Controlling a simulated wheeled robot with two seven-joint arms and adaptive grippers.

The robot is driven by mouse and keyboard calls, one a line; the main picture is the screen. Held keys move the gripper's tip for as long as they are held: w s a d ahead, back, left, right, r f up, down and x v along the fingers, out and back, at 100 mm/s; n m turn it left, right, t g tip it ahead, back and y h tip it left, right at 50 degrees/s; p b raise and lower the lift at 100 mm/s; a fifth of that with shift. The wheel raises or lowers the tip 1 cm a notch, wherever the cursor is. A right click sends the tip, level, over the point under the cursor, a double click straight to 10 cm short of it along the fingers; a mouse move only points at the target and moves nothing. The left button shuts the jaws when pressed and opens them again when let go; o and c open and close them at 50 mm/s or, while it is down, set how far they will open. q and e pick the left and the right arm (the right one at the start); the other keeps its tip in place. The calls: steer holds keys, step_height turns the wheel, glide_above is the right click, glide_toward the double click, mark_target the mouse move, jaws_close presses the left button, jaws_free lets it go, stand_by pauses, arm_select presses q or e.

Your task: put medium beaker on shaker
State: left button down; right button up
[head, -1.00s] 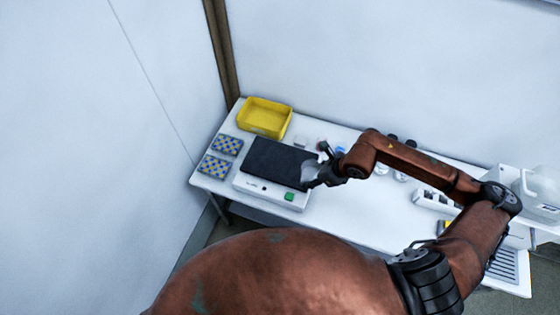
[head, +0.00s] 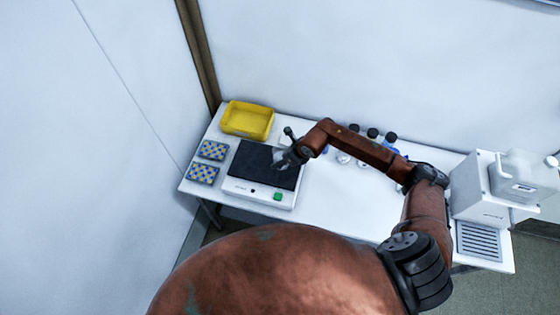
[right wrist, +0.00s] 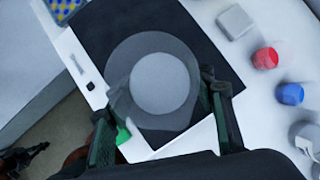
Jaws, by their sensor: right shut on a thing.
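The medium beaker (right wrist: 160,84) is clear glass and shows as round rims in the right wrist view. It also shows in the head view (head: 279,159), small and pale. My right gripper (head: 287,157) is shut on it, with a finger on either side of it in the right wrist view (right wrist: 160,115). The beaker is over the right part of the black top of the shaker (head: 250,166), a white box with a green button. I cannot tell whether the beaker touches the shaker top. My left gripper is not in view.
A yellow bin (head: 247,120) stands behind the shaker. Two blue and yellow racks (head: 208,162) lie left of it. Several dark-capped bottles (head: 372,134) stand behind my right arm. A white machine (head: 487,190) is at the right. Red (right wrist: 265,58) and blue (right wrist: 290,94) caps are nearby.

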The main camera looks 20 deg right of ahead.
steer(key=shift+w+a+f, duration=0.1)
steer(key=shift+w+f, duration=0.35)
steer(key=shift+w, duration=0.05)
steer(key=f, duration=0.1)
steer(key=f+p, duration=0.1)
steer(key=f, duration=0.1)
steer(key=shift+w, duration=0.2)
steer(key=shift+f, duration=0.3)
steer(key=shift+f, duration=0.1)
steer(key=o, duration=1.5)
steer(key=shift+c, duration=0.2)
